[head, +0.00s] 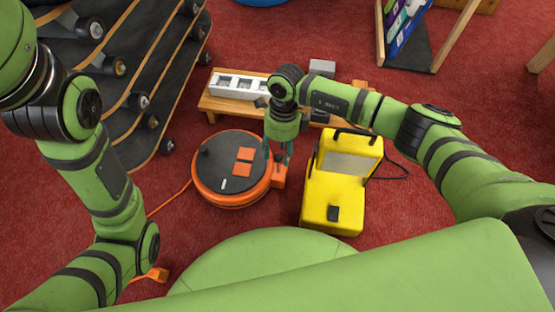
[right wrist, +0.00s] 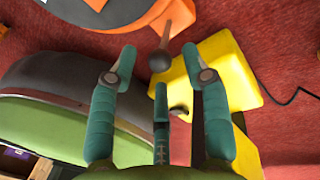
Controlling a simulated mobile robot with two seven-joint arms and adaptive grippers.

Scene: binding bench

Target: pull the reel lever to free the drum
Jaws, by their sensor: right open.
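The reel is a round drum (head: 228,172) with a dark top and orange rim, low on the red carpet. An orange housing (head: 279,180) sits at its right side. In the right wrist view, the lever's dark ball knob (right wrist: 159,61) stands on a short stem beside the orange part of the reel (right wrist: 100,22). My right gripper (head: 278,157) points down at the drum's right edge. In the right wrist view its teal fingers (right wrist: 160,72) are spread, with the knob appearing between their tips; contact is not visible. In the head view the gripper hides the lever. My left gripper is out of view.
A yellow case (head: 335,190) stands close to the right of the reel. A low wooden bench (head: 222,106) with a white strip lies behind. Skateboards (head: 122,75) stand at the left. An orange cord (head: 168,203) runs from the drum to an orange end piece (head: 157,274).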

